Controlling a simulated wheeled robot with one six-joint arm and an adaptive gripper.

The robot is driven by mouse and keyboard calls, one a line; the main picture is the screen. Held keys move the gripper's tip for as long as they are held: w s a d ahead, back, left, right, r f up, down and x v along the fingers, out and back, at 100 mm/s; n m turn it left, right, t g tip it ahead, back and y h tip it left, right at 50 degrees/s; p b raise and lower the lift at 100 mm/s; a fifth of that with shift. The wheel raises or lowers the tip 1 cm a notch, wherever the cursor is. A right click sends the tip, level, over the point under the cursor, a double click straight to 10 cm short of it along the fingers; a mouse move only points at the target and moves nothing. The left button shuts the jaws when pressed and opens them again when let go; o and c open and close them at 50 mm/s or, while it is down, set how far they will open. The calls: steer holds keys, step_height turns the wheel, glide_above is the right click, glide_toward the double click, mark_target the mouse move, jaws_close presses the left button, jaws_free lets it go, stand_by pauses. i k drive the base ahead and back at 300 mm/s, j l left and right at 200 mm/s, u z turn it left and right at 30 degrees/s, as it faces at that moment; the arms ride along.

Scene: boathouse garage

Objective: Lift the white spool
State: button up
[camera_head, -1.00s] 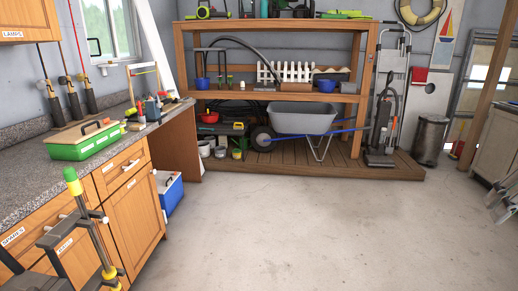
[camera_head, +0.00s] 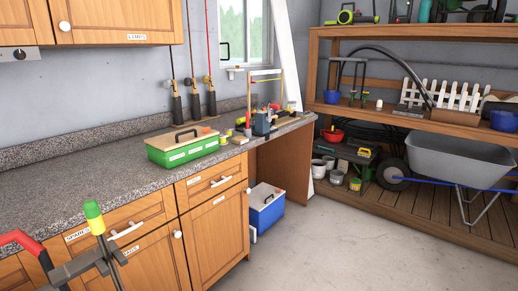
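I cannot make out the white spool for certain. A small white item (camera_head: 248,132) sits near the front edge of the counter (camera_head: 90,190), among small tools, too small to identify. Another small white object (camera_head: 379,104) stands on the middle shelf of the wooden rack, also too small to identify. No gripper fingers can be made out in view.
A green toolbox (camera_head: 183,147) stands on the counter, with a blue cooler (camera_head: 267,207) on the floor below. A grey wheelbarrow (camera_head: 460,160) stands on the wooden rack (camera_head: 400,200). Grey jointed bars with a green-yellow cap (camera_head: 93,214) fill the lower left. Floor at lower right is clear.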

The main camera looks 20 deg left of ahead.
mark_target(222, 140)
steer(key=i+l+u, duration=0.25)
steer(key=u, duration=0.15)
steer(key=i+l+u, duration=0.5)
steer(key=l+u, duration=0.25)
steer(key=i+l+u, duration=0.15)
steer(key=l+u, duration=0.35)
steer(key=l, duration=0.15)
steer(key=i+l+u, duration=0.15)
steer(key=l, duration=0.2)
